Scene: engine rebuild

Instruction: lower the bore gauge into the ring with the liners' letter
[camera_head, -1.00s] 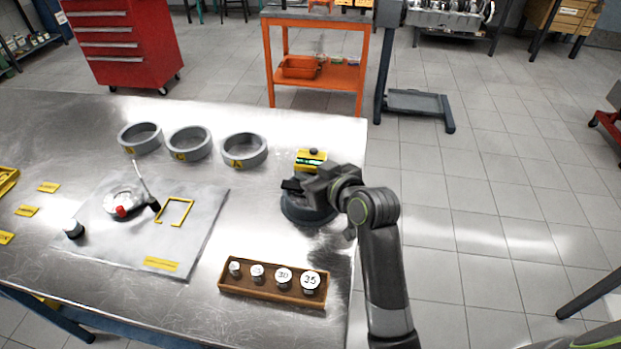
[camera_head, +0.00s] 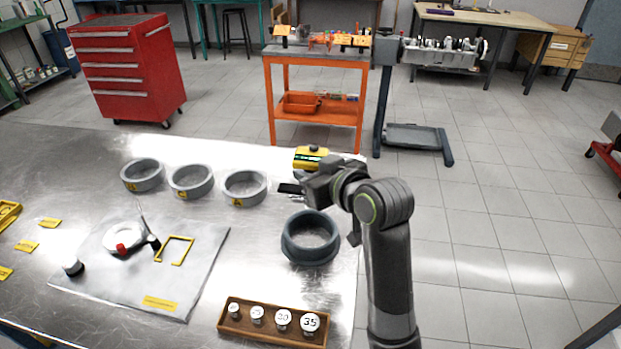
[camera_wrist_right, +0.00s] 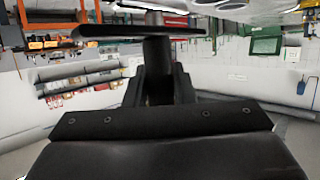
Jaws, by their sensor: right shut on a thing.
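The bore gauge (camera_head: 305,163) shows as a yellow block with a green display and dark top knob. My right gripper (camera_head: 297,188) is shut on it, holding it above and behind the dark blue-grey holder ring (camera_head: 288,248). In the right wrist view a dark stem (camera_wrist_right: 157,70) stands between my fingers, under a black plate (camera_wrist_right: 130,31). Three grey rings with yellow letter tags stand left of it: a left ring (camera_head: 133,187), a middle ring (camera_head: 181,193) and a right ring (camera_head: 236,200). Their letters are too small to read. My left gripper is not in view.
A grey mat (camera_head: 110,285) carries a white dial with a red knob (camera_head: 122,249), a yellow frame (camera_head: 174,250) and a yellow label. A wooden tray (camera_head: 270,335) of numbered round pieces lies at the front. Bare metal table separates rings and mat.

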